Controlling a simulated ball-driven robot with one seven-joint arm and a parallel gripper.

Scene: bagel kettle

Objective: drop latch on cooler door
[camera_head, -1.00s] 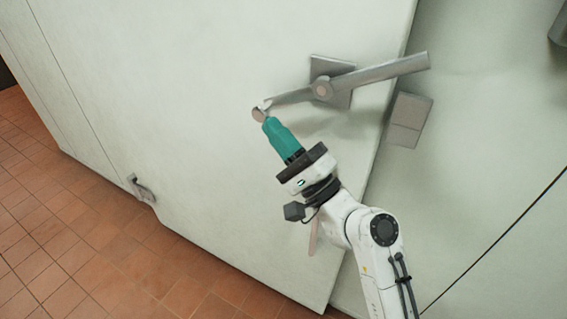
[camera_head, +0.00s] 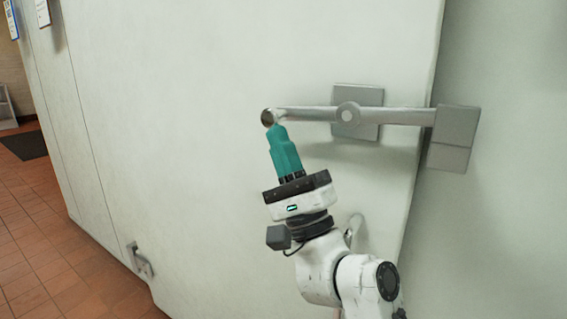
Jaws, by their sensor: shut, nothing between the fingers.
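The cooler door (camera_head: 190,120) is a large pale panel, its right edge close against the frame. The latch (camera_head: 400,115) is a grey bar on a square pivot plate (camera_head: 371,98) near that edge. The bar lies about level, and its right end meets the grey keeper (camera_head: 452,150) on the frame. A round knob (camera_head: 268,117) sits at the bar's left end. My gripper (camera_head: 276,128), with teal fingers, is shut with its tips just under the knob end. Whether they touch the bar is unclear.
A small metal fitting (camera_head: 141,262) sits low on the door at left. Red tile floor (camera_head: 40,240) and a dark mat (camera_head: 26,146) lie at the far left. The door face left of my arm is clear.

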